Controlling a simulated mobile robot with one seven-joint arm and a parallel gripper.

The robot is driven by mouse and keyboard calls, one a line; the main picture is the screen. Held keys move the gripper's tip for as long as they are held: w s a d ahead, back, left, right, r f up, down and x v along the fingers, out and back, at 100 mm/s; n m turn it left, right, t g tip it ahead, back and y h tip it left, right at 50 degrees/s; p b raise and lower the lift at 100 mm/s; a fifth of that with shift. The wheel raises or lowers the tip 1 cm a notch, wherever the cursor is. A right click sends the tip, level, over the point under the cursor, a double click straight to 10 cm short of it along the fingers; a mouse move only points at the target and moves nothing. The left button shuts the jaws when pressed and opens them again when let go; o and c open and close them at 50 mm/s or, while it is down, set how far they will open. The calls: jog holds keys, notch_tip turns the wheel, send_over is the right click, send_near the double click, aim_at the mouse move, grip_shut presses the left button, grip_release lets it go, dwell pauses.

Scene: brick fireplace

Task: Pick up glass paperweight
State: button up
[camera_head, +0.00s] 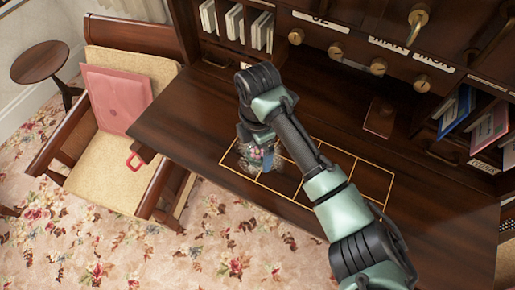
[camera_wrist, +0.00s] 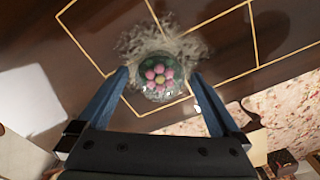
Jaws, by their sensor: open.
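The glass paperweight (camera_wrist: 160,77) is a round, dark green clear piece with a pink flower pattern and a yellow centre. It rests on pale, shredded-looking packing material (camera_wrist: 178,43) on the dark wooden desk top. In the wrist view my gripper (camera_wrist: 157,76) is open, with one blue finger on each side of the paperweight's near part. I cannot tell whether the fingers touch it. In the head view the paperweight (camera_head: 262,152) shows below my wrist and is partly hidden by my gripper (camera_head: 268,158).
The desk (camera_head: 190,121) has yellow inlaid rectangles. Pigeonholes with upright booklets (camera_head: 235,22) and brass-knobbed drawers (camera_head: 378,67) stand behind. A chair (camera_head: 100,165) with a pink folder (camera_head: 115,98) stands left.

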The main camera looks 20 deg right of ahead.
grip_shut()
dwell(0.4)
jog(key=shift+r, duration=0.1)
